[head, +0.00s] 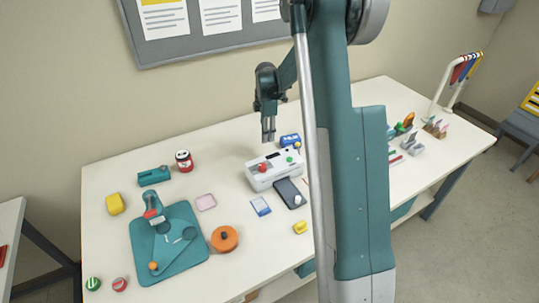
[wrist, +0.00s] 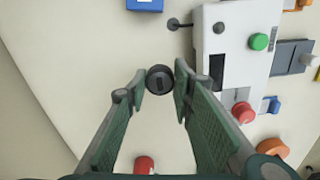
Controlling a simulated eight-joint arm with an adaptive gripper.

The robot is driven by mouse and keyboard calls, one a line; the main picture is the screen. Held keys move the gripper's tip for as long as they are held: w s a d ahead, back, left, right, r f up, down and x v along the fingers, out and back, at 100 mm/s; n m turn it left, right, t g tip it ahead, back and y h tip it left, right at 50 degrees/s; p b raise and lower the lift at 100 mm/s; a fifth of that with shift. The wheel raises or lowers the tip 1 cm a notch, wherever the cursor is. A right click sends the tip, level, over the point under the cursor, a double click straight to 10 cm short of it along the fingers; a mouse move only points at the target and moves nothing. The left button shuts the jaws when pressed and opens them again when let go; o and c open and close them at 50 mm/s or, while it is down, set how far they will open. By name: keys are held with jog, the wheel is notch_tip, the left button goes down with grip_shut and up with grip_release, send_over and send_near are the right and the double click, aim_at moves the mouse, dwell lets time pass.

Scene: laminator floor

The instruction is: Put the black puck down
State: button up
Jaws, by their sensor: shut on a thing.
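The black puck (wrist: 160,79) is a small round dark disc with a slot-like mark on its top, seen between my fingertips in the wrist view. My gripper (wrist: 160,82) is shut on it, one finger at each side. In the head view my gripper (head: 268,139) points down above the white table (head: 225,150), behind and beside the white machine. The puck is too small and dark to make out there. How high it is held above the table is hard to tell.
The white machine (head: 259,180) with red and green buttons stands close to my gripper.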

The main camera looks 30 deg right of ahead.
jog(key=shift+w+d, duration=0.2)
jog(key=shift+d, duration=0.95)
jog(key=shift+f, duration=0.1)
jog(key=shift+f, duration=3.1)
jog(key=shift+f, duration=1.85)
jog(key=shift+f+b, duration=0.1)
jog(key=shift+b, duration=0.25)
jog(key=o, duration=0.8)
jog(key=shift+o, duration=0.3)
